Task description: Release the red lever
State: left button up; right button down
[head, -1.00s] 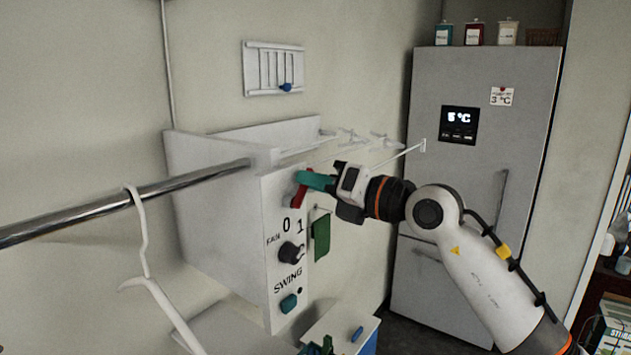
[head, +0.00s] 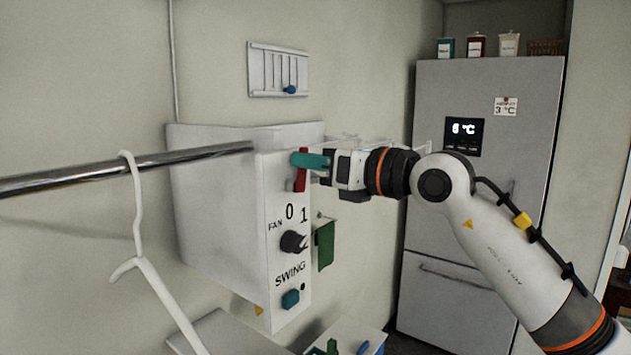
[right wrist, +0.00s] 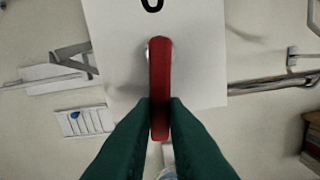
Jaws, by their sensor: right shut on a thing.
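The red lever (head: 301,182) is on the front face of the white control box (head: 282,270), above the "0" and "1" marks. It stands about upright in the head view. My right gripper (head: 301,160), with teal fingers, is at the lever's upper end. In the right wrist view the two fingers (right wrist: 159,106) are closed on both sides of the free end of the red lever (right wrist: 160,68). The lever's round mount shows behind it. The fingers partly hide the lever's top in the head view. My left gripper is not in view.
A black fan knob (head: 292,242) and a teal swing button (head: 290,299) are below the lever. A metal rail (head: 90,173) with a white hanger (head: 137,215) runs at the left. A green cloth-like piece (head: 325,246) hangs beside the box. A grey fridge (head: 480,210) stands behind my right arm.

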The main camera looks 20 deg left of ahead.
jog(key=shift+s+a+n+b, duration=0.15)
jog(key=shift+s+n+b, duration=0.15)
jog(key=shift+n+b, duration=0.55)
jog(key=c, duration=1.4)
grip_release()
jog(key=shift+c, duration=0.2)
jog(key=b+v, duration=0.4)
jog(key=v, duration=0.8)
jog(key=shift+b, duration=0.35)
